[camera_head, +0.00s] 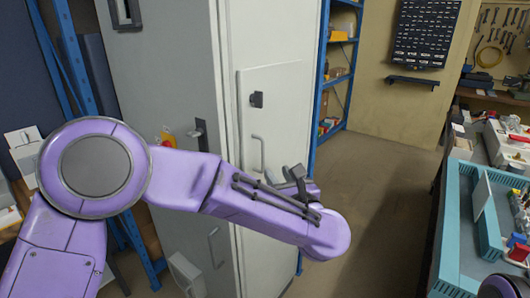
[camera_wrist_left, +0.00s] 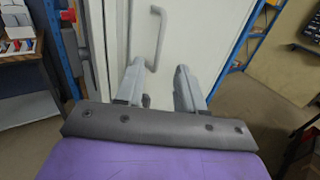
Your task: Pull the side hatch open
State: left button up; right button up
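The side hatch (camera_head: 282,100) is a pale panel on the right-hand face of a tall grey cabinet (camera_head: 170,75), and it looks shut. My left gripper (camera_head: 294,181) is in front of the hatch, to the lower right of the handle. In the left wrist view its two fingers (camera_wrist_left: 160,82) are apart with nothing held between them. The handle (camera_wrist_left: 161,40) shows just beyond the fingertips, its lower end near the left finger. My right gripper is not in view.
Blue shelving (camera_head: 328,85) stands right of the cabinet. A workbench with a teal tray (camera_head: 450,235) is at the right. The brown floor (camera_head: 385,165) between them is clear. A red-and-yellow switch (camera_head: 167,139) and a dark handle (camera_head: 199,134) are on the cabinet's front.

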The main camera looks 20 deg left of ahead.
aim_at(263, 155)
pick_arm(q)
jog(key=p+x, duration=0.4)
jog(key=x, duration=0.6)
jog(key=shift+w+a+f+p, duration=0.1)
jog(key=shift+w+a+p, duration=0.1)
jog(key=shift+w+p, duration=0.1)
jog(key=shift+s, duration=0.1)
jog(key=shift+c, duration=0.3)
grip_shut()
